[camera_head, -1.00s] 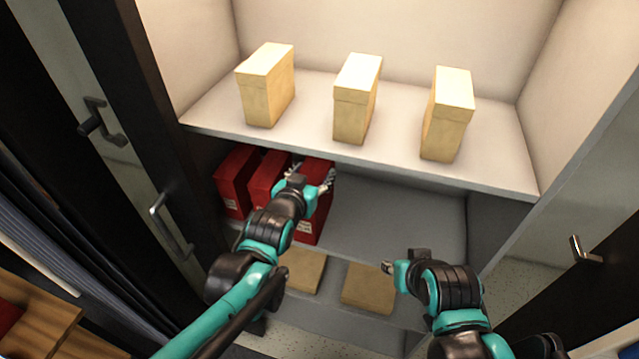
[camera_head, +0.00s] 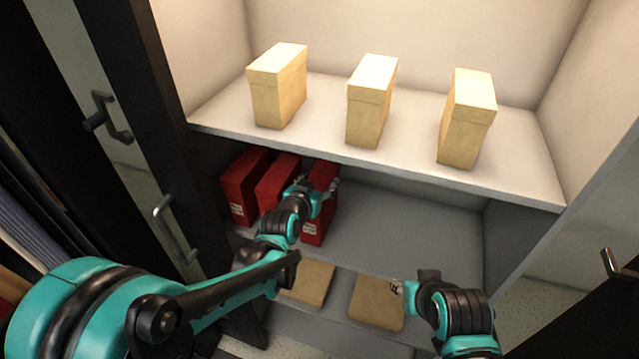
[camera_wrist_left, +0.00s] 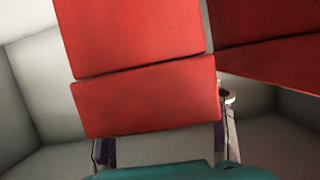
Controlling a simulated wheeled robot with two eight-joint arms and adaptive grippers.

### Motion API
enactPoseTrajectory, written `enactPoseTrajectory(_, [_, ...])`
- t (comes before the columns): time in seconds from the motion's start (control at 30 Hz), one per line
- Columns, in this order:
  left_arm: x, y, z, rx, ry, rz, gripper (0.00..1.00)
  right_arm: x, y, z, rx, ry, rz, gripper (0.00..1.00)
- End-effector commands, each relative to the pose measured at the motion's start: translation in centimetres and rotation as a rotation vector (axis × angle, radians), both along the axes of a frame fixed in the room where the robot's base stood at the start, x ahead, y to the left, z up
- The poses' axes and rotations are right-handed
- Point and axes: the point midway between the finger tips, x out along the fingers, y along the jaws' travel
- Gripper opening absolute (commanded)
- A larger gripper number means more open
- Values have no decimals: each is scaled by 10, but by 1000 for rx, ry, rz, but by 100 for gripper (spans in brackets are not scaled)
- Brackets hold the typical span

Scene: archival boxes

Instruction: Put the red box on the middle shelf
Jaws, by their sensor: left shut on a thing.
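Three red boxes stand in a row at the left of the middle shelf (camera_head: 410,228): the left one (camera_head: 240,186), the middle one (camera_head: 275,183) and the right one (camera_head: 316,229). My left gripper (camera_head: 318,189) is shut on the right red box, which stands upright at the middle shelf; its base is partly hidden. In the left wrist view the held red box (camera_wrist_left: 145,95) sits between the fingers, with another red box (camera_wrist_left: 275,50) beside it. My right gripper (camera_head: 402,287) is in front of the lower shelf, apart from the boxes; its jaw opening is unclear.
Three tan boxes stand on the top shelf (camera_head: 230,120). More tan boxes (camera_head: 378,303) lie low in the cabinet. The middle shelf is bare right of the red boxes. Open doors with handles (camera_head: 175,228) flank the cabinet.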

Motion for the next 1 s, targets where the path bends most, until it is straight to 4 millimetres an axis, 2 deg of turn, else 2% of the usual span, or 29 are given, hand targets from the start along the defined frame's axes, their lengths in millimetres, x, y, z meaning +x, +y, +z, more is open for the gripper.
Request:
enactPoseTrajectory(0.23, [0, 0, -3, 0, -1, 0, 0, 0, 0, -3, 0, 0, 0, 36])
enactPoseTrajectory(0.27, [0, 0, -3, 0, 0, 0, 59, 0, 0, -3, 0, 0, 0, 36])
enactPoseTrajectory(0.33, [0, 0, -2, 0, 0, 0, 77, 0, 0, -2, 0, 0, 0, 36])
enactPoseTrajectory(0.73, [0, 0, 3, 0, 0, 0, 77, 0, 0, 3, 0, 0, 0, 36])
enactPoseTrajectory(0.87, [-18, 6, 10, 0, 0, 1, 77, 0, 0, 6, 0, 0, 0, 36])
enactPoseTrajectory(1.0, [-47, 16, 21, -1, 0, 1, 77, 0, 0, 14, 0, 0, 0, 36])
